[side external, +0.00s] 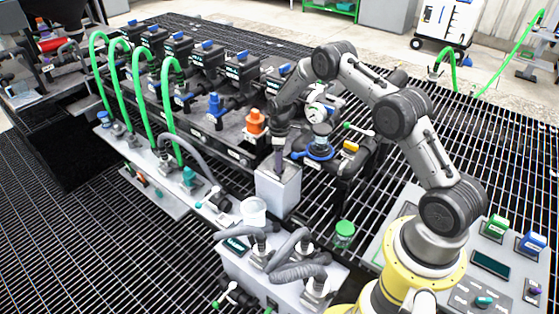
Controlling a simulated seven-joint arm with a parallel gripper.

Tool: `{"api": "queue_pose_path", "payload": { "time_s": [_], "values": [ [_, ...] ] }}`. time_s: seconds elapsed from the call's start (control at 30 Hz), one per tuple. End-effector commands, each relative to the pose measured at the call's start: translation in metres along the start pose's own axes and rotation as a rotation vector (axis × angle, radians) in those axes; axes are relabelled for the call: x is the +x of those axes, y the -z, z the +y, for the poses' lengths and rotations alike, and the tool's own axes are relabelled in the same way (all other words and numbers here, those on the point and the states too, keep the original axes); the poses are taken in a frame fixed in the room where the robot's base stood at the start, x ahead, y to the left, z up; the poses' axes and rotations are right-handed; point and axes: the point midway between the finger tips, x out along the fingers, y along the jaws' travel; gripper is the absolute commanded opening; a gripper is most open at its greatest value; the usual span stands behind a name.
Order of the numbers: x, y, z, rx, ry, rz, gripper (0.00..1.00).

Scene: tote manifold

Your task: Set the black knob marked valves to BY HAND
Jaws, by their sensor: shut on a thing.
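My gripper (279,161) points straight down at the top of a light grey box (279,195) in front of the valve manifold. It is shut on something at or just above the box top. The fingers hide what it holds, and I cannot tell whether that is the black knob. No knob marked valves and no BY HAND lettering can be read in this view.
The manifold (200,105) with several blue-handled valves stands behind. A control panel (450,268) is at the right. Green hoses (137,100) arch at left.

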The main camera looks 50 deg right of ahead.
Motion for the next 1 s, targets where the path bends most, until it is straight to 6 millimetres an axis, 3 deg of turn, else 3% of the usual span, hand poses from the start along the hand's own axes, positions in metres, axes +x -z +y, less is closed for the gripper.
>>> {"api": "queue_pose_path", "payload": {
  "time_s": [0.2, 0.23, 0.4, 0.77, 1.0],
  "values": [
    [-0.001, 0.000, 0.000, -0.006, -0.001, -0.001, 0.02],
    [-0.001, 0.000, 0.000, -0.006, -0.001, -0.001, 0.61],
    [-0.001, 0.000, 0.000, -0.004, -0.001, -0.001, 0.88],
    [-0.005, 0.001, 0.000, -0.002, -0.002, 0.000, 0.88],
    [-0.045, 0.001, 0.001, -0.002, -0.005, 0.003, 0.88]
  ]
}}
